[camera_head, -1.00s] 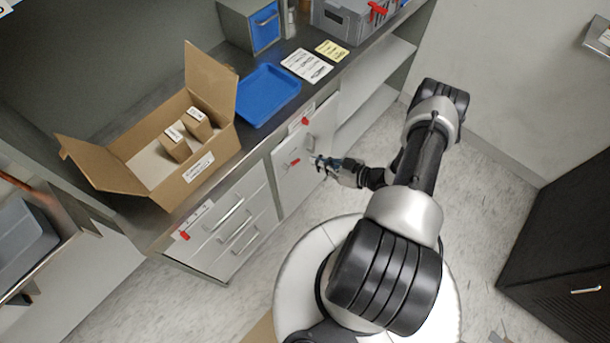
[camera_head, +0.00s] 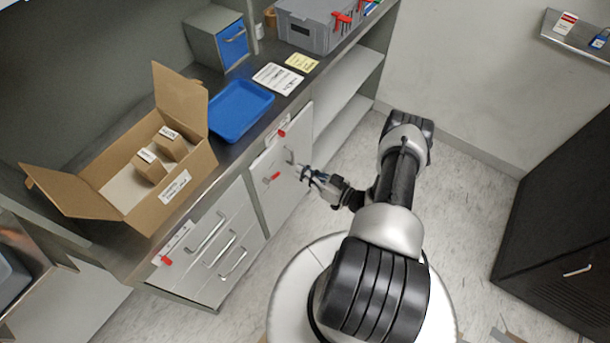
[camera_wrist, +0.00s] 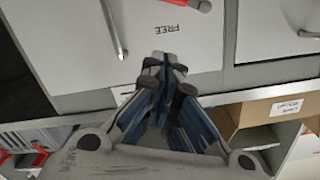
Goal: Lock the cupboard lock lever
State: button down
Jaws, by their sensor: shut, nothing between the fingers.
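The cupboard door (camera_head: 277,190) is grey-white and looks shut, with a metal handle (camera_head: 291,157) near its right side. A red lever (camera_head: 271,177) sits on the door left of the handle. In the wrist view, the red lever (camera_wrist: 190,4) is cut off at the top edge, with the word FREE upside down beside it. The handle (camera_wrist: 113,28) is to its left there. My gripper (camera_head: 304,173) is shut and empty, in front of the door and right of the lever. Its fingertips (camera_wrist: 165,62) point at the door and appear apart from the lever.
The counter holds an open carton (camera_head: 180,205), a blue tray (camera_head: 240,108) and a grey crate (camera_head: 305,35). Floor right of my arm is clear up to a black cabinet (camera_head: 560,220).

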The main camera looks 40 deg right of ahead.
jog(key=b+x, duration=0.1)
jog(key=x, duration=0.5)
jog(key=shift+a+f, duration=0.1)
jog(key=shift+a, duration=0.05)
jog(key=f, duration=0.1)
jog(key=b, duration=0.1)
jog(key=a+f, duration=0.1)
jog(key=shift+w+a+f+b, duration=0.15)
jog(key=shift+w+f+b, duration=0.15)
jog(key=shift+f, duration=0.1)
jog(key=shift+a+f, duration=0.2)
jog(key=shift+f, duration=0.15)
jog(key=shift+s+a+f, duration=0.1)
jog(key=shift+d+f+m, duration=0.1)
jog(key=shift+d+m, duration=0.1)
jog(key=shift+m, duration=0.1)
jog(key=shift+a, duration=0.1)
